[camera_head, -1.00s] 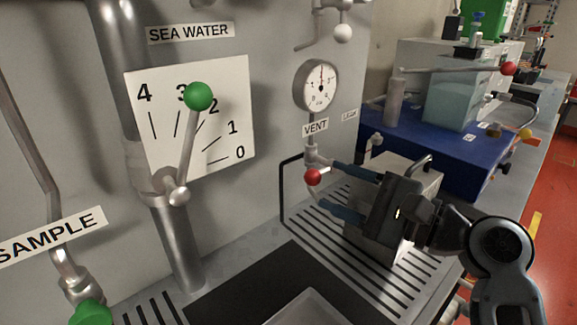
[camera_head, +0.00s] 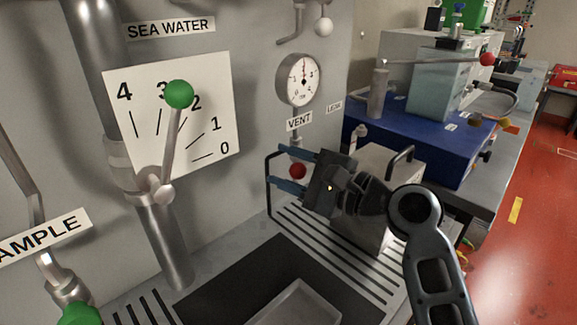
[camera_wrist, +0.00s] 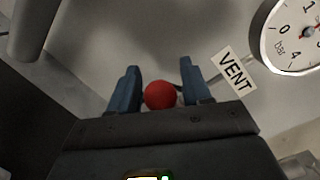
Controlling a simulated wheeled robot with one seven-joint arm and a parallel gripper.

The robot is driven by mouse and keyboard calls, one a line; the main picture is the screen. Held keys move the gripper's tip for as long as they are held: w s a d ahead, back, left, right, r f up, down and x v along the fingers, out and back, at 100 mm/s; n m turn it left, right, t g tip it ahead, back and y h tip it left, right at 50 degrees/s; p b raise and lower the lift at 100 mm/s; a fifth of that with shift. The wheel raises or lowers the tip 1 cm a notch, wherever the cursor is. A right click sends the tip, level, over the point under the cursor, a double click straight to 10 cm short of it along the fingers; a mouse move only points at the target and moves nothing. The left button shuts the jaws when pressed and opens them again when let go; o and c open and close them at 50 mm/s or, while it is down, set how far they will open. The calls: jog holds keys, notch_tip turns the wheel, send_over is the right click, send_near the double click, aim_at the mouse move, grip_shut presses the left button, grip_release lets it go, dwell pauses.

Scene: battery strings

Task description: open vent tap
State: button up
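The vent tap's red ball knob (camera_head: 298,171) is below the VENT label (camera_head: 299,120) and the round gauge (camera_head: 299,79). My gripper (camera_head: 276,167) has its two blue fingers on either side of the knob, with the fingertips reaching past it towards the panel. In the wrist view the red knob (camera_wrist: 160,95) lies between the fingers (camera_wrist: 161,72), with a narrow gap on each side. The gripper is open around it. The tap's pipe and lever are mostly hidden behind the fingers.
A black wire bracket (camera_head: 269,170) stands close by the fingertips. A grey metal box with a handle (camera_head: 380,162) is behind my gripper. A slotted bench top (camera_head: 315,235) lies below. A green-knobbed lever (camera_head: 179,95) is on the left.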

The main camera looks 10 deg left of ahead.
jog(key=c, duration=0.8)
jog(key=shift+f, duration=0.1)
jog(key=shift+f, duration=0.1)
jog(key=w+d+f+n+t+h+b, duration=0.1)
jog(key=w+d+f+n+h+b, duration=0.2)
jog(key=n+b, duration=0.5)
jog(key=shift+w+d+f+n+t+h+b, duration=0.35)
jog(key=shift+w+f+n, duration=0.5)
jog(key=shift+n, duration=2.95)
jog(key=shift+s, duration=0.15)
